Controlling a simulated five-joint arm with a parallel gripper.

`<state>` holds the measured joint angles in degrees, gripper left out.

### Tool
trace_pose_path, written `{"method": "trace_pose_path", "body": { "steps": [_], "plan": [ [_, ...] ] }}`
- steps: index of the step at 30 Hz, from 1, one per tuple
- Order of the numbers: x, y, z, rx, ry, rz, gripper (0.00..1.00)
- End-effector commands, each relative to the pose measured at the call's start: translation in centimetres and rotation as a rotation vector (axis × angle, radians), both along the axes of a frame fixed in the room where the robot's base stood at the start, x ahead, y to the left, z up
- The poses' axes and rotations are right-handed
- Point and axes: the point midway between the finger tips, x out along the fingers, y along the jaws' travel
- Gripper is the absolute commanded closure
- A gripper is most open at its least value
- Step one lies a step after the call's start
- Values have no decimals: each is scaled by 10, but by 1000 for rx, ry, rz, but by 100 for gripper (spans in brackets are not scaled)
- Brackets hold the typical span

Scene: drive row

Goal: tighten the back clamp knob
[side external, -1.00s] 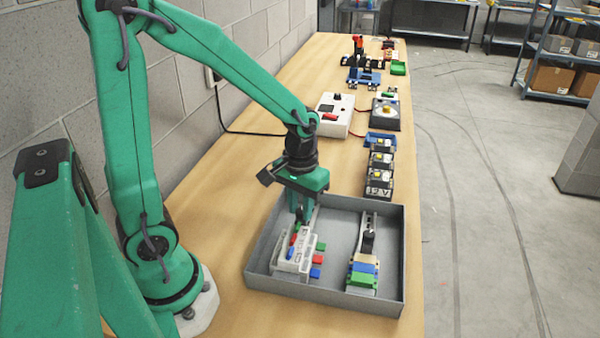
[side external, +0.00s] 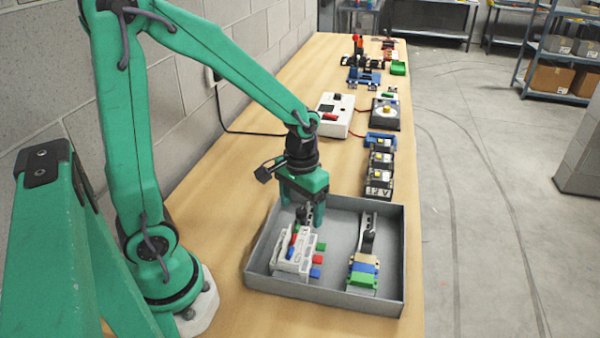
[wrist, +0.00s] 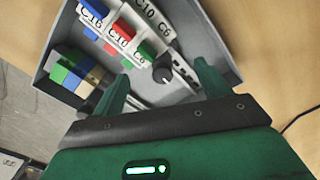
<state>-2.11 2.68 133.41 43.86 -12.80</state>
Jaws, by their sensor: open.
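A grey tray (side external: 400,255) holds two metal rails. The left rail carries white breaker modules (side external: 292,258) marked C16, C10 and C6 in the wrist view (wrist: 122,38), and a black clamp knob (side external: 302,214) at its far end. This knob also shows in the wrist view (wrist: 163,70). My gripper (side external: 302,208) is open just above the knob, with its fingers on either side and apart from it in the wrist view (wrist: 162,85). The right rail has tan, blue and green terminal blocks (side external: 362,272) and another black knob (side external: 368,240). I cannot tell whether either knob is tight.
Several small modules (side external: 380,175) stand in a row beyond the tray, along the bench's right edge. A white box (side external: 335,115) with a red switch and wires stands farther back. A wall lies to the left. The bench (side external: 235,220) left of the tray is clear.

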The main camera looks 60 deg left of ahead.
Motion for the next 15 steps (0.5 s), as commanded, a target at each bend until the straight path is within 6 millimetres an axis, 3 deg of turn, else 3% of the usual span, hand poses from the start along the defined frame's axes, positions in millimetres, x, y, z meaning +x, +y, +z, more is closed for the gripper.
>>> {"method": "trace_pose_path", "body": {
  "steps": [15],
  "plan": [
    [0,0,21,0,-1,2,24]
  ]
}}
